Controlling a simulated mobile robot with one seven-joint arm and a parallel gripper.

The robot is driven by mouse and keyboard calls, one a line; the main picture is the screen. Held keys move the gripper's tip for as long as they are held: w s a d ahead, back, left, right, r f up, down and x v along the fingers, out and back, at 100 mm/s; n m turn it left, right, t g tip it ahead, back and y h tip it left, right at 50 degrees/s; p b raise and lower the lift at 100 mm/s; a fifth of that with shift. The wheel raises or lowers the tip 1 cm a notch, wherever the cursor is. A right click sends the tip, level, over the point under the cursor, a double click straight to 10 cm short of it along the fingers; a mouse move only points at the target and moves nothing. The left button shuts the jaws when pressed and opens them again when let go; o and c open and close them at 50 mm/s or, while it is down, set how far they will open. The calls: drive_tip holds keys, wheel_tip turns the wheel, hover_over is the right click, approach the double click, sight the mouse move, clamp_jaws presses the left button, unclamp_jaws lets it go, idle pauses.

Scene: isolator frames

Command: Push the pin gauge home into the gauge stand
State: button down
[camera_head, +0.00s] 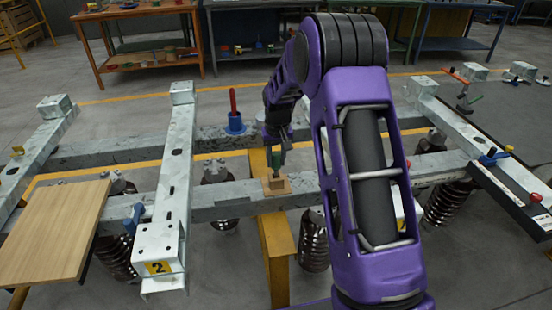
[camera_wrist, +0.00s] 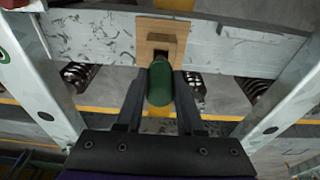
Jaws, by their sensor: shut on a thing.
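The pin gauge has a green rounded handle (camera_wrist: 161,84), and my gripper (camera_wrist: 159,98) is shut on it, one dark finger on each side. In the head view the green handle (camera_head: 276,160) shows small below my gripper (camera_head: 276,148). The gauge stand is a light wooden block (camera_wrist: 146,25) with a dark opening, on the grey beam. It also shows in the head view (camera_head: 277,186), directly below the gauge. The gauge's far end meets the opening in the wrist view; how deep it sits is hidden.
A red-handled tool in a blue holder (camera_head: 235,124) stands on the rear beam. A wooden board (camera_head: 54,232) lies on the left. White posts (camera_head: 172,185) cross the beams. A yellow support (camera_head: 277,240) stands below the stand. Workbenches (camera_head: 140,35) are behind.

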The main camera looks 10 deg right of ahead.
sight(276, 167)
drive_tip(key=shift+f+b, duration=1)
drive_tip(key=shift+f, duration=0.8)
drive_tip(key=shift+c, duration=2.2)
unclamp_jaws()
drive_tip(key=shift+r, duration=0.1)
wheel_tip(276, 167, up, 17)
drive_tip(key=s+p, duration=0.2)
drive_tip(key=shift+s+p, duration=0.3)
drive_tip(key=shift+p, duration=0.1)
drive_tip(key=shift+r, duration=0.15)
